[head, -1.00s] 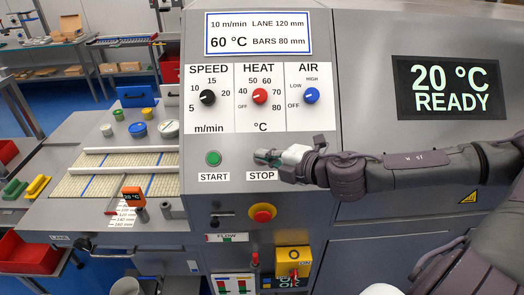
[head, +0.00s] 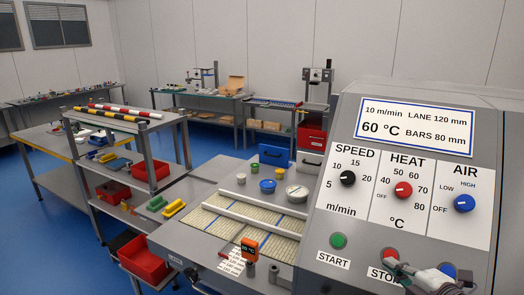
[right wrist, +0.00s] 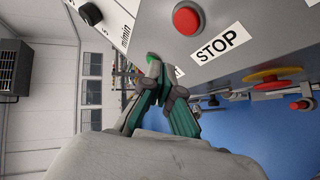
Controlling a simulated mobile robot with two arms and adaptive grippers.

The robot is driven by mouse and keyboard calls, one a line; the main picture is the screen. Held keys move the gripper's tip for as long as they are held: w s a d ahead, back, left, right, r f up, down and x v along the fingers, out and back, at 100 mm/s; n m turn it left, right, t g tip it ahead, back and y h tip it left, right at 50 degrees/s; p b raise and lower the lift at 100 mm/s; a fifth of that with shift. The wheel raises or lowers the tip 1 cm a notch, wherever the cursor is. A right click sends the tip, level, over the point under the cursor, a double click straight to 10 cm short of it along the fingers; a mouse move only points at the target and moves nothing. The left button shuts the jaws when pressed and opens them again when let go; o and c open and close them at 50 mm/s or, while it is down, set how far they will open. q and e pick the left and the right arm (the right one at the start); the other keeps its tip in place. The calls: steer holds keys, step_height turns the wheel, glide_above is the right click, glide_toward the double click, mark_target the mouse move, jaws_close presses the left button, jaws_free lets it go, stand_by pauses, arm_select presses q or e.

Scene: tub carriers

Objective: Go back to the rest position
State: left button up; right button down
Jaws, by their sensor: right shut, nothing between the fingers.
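My right gripper (head: 394,268) is at the lower right of the head view, in front of the control panel (head: 330,215) near the red STOP button (head: 389,254). It partly covers the STOP label. In the right wrist view its fingers (right wrist: 155,72) are shut, with nothing held. The red button (right wrist: 187,20) and the STOP label (right wrist: 216,45) show there too, apart from the fingers. The green START button (head: 338,240) is left of the gripper in the head view. My left gripper is in neither view.
The lane table (head: 190,240) with white bars lies left of the panel. A shelved bench (head: 155,165) with a red bin (head: 143,262) stands further left. Blue floor (head: 45,225) is free at the left. A red and yellow knob (right wrist: 275,75) juts out in the right wrist view.

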steer(key=s+a+f+m+g+h, duration=0.2)
steer(key=s+f+m, duration=0.35)
steer(key=f, duration=0.25)
steer(key=s+a+f+m+g+h, duration=0.2)
steer(key=s+f+m+g, duration=0.1)
steer(key=s+f+m, duration=0.4)
steer(key=s+a+f+m+g+y, duration=0.1)
steer(key=s+a+f+m+g, duration=0.5)
steer(key=s, duration=0.5)
step_height(320, 180, down, 36)
steer(key=s+r+n+g+b, duration=0.1)
steer(key=s+b, duration=0.1)
steer(key=b, duration=0.5)
steer(key=s+d+f+b, duration=0.1)
steer(key=s+f+b, duration=0.1)
steer(key=s+f, duration=0.6)
steer(key=s+d+f+g+b, duration=0.1)
steer(key=s+f+b, duration=0.1)
steer(key=s+f, duration=0.5)
step_height(320, 180, down, 5)
steer(key=shift+s+d+f+b, duration=0.2)
steer(key=shift+s+b, duration=0.1)
steer(key=shift+s, duration=0.1)
steer(key=shift+n, duration=0.25)
